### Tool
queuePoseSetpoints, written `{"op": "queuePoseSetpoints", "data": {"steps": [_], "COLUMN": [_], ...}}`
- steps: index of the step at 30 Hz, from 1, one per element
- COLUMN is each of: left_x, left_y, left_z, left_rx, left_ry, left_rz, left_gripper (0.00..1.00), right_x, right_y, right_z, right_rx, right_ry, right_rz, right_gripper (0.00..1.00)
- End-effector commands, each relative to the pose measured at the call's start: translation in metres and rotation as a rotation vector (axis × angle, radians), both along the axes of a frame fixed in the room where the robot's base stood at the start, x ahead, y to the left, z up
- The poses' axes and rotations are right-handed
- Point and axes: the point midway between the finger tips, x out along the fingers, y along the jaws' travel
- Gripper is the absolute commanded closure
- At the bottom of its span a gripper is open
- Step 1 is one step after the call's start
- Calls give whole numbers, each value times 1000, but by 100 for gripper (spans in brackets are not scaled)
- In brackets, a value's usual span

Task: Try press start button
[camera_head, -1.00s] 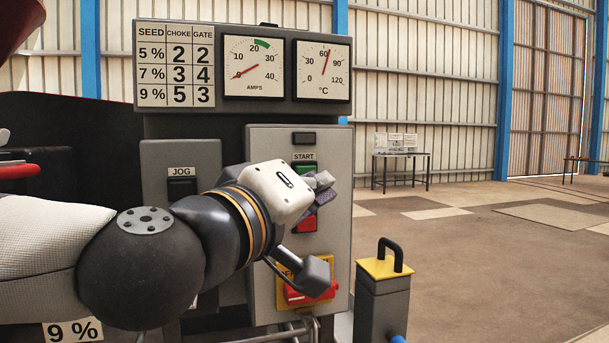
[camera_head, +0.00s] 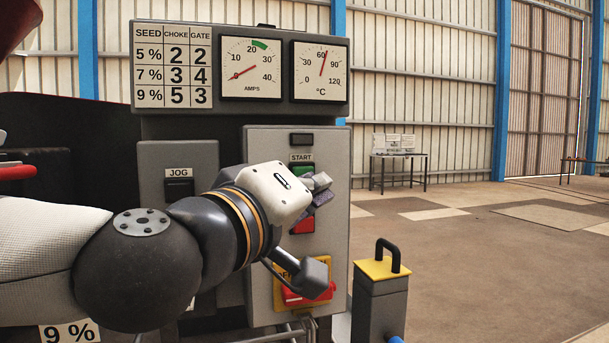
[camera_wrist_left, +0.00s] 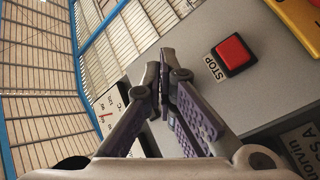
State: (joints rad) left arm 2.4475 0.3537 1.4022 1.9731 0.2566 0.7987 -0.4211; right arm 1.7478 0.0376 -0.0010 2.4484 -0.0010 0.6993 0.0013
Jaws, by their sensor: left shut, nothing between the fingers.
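The green start button (camera_head: 299,171) sits under the START label on the grey control box (camera_head: 335,225) in the head view, partly covered by my left gripper. My left gripper (camera_head: 322,189) is shut and empty, with its fingertips just in front of the box near the start button. Contact cannot be told. In the left wrist view the shut fingers (camera_wrist_left: 165,72) point at the panel, and the start button is hidden there. The red stop button (camera_head: 303,225) is just below; it shows fully in the wrist view (camera_wrist_left: 231,54). My right gripper is not in view.
A JOG switch (camera_head: 179,188) is to the left. Gauges (camera_head: 252,68) stand above. A yellow-topped post (camera_head: 382,268) stands right of the box; open floor lies beyond.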

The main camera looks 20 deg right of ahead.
Motion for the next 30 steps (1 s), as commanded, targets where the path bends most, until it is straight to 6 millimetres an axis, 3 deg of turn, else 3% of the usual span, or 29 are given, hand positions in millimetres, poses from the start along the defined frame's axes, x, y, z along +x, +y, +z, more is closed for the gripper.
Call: {"op": "queuePoseSetpoints", "data": {"steps": [30], "left_x": [11], "left_y": [0], "left_z": [0], "left_rx": [0], "left_ry": [0], "left_rz": [0], "left_gripper": [100], "right_x": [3], "right_y": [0], "right_z": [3], "right_rx": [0], "right_ry": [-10], "right_rz": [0], "right_gripper": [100]}}
